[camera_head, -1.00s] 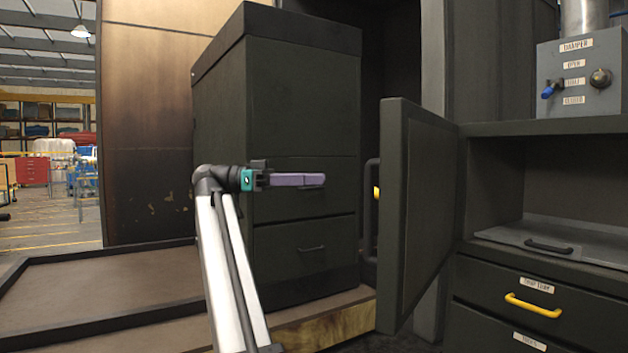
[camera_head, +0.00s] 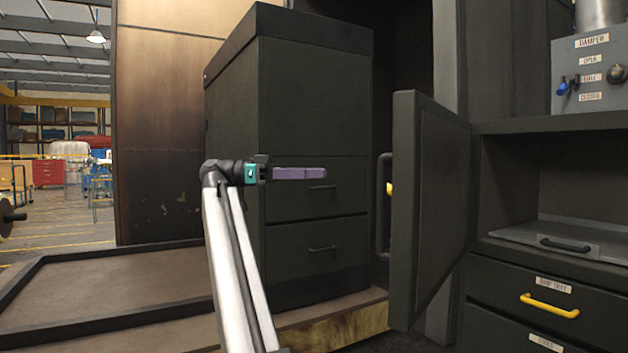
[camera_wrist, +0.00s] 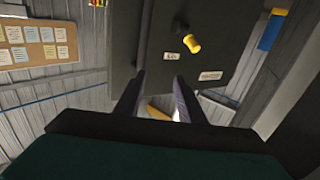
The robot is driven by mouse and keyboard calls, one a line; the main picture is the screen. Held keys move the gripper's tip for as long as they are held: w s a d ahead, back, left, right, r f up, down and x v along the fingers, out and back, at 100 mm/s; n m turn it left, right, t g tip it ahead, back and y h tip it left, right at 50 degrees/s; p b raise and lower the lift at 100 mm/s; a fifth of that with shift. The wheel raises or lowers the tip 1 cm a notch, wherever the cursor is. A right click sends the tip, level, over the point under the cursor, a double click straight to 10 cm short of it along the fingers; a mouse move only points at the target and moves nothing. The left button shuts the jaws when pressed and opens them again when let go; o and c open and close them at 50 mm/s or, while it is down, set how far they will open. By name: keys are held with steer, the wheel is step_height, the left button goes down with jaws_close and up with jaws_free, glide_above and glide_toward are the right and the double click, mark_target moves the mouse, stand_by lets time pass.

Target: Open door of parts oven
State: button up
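A dark green-black door (camera_head: 431,208) stands swung out from the dark cabinetry right of centre in the head view. A tall black bar handle (camera_head: 384,206) with a bit of yellow beside it shows at the door's left edge. I cannot tell for sure that this is the parts oven's door. My gripper (camera_head: 324,173), with purple fingers, is left of the door and handle, apart from them in the picture. In the wrist view my gripper (camera_wrist: 158,84) has its fingers apart with nothing between them. Beyond them is a dark panel (camera_wrist: 225,35) with a yellow knob (camera_wrist: 193,46) and labels.
A tall dark drawer cabinet (camera_head: 315,100) stands behind my gripper. A low framed platform (camera_head: 120,285) is at lower left. At right are a drawer with a yellow handle (camera_head: 550,306), a shelf recess and a grey damper box (camera_head: 590,75).

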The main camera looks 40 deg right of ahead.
steer(key=shift+w+b, duration=0.55)
steer(key=shift+b, duration=0.15)
steer(key=shift+c, duration=0.2)
